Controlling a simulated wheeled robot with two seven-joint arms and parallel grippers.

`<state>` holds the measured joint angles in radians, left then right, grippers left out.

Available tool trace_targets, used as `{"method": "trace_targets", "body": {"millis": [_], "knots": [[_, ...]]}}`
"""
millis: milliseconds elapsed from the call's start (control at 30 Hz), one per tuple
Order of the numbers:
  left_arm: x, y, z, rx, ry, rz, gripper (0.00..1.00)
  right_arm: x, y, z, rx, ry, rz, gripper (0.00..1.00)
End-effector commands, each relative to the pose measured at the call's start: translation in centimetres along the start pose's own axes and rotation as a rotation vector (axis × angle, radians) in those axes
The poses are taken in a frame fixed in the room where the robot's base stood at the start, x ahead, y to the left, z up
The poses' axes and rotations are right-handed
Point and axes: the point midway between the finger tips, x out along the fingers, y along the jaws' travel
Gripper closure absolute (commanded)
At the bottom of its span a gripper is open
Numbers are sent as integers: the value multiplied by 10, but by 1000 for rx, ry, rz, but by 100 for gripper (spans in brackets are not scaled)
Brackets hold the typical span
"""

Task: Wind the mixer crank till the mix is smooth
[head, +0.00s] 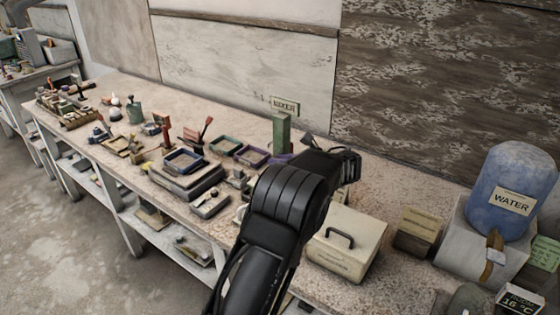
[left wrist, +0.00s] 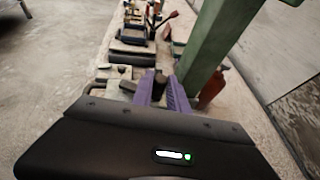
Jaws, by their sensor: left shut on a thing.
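The mixer shows as a green post (head: 281,133) on the bench, below a small wall sign that appears to read "MIXER". The post also stands tall at the right of the left wrist view (left wrist: 215,45). My left gripper (head: 278,160) reaches in beside the post, mostly behind my black wrist. In the left wrist view its purple fingers (left wrist: 160,90) are shut on a small dark piece, apparently the crank handle (left wrist: 160,82). The rest of the crank, the bowl and the mix are hidden. My right gripper is out of view.
A cream box with a black handle (head: 344,243) stands right of my arm. A blue water container (head: 511,190) sits on a pale block farther right. Trays (head: 185,160) and small tools crowd the bench to the left. A wall runs behind.

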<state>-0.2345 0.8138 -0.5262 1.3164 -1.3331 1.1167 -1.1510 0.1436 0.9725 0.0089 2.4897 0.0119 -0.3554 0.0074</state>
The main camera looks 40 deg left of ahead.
Motion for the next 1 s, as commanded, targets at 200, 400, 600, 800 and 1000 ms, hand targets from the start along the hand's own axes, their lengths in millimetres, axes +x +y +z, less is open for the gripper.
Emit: {"method": "trace_targets", "body": {"millis": [200, 400, 600, 800, 1000], "knots": [[0, 0, 0, 2, 0, -6, 100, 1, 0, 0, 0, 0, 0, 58], [-2, 1, -2, 17, 1, -41, 100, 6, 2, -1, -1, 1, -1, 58], [-6, 4, -6, 52, 0, -128, 100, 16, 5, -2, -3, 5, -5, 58], [-12, 10, -11, 107, 2, -266, 100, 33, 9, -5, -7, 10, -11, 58], [-18, 18, -15, 175, 1, -437, 100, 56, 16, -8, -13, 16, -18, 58]]}}
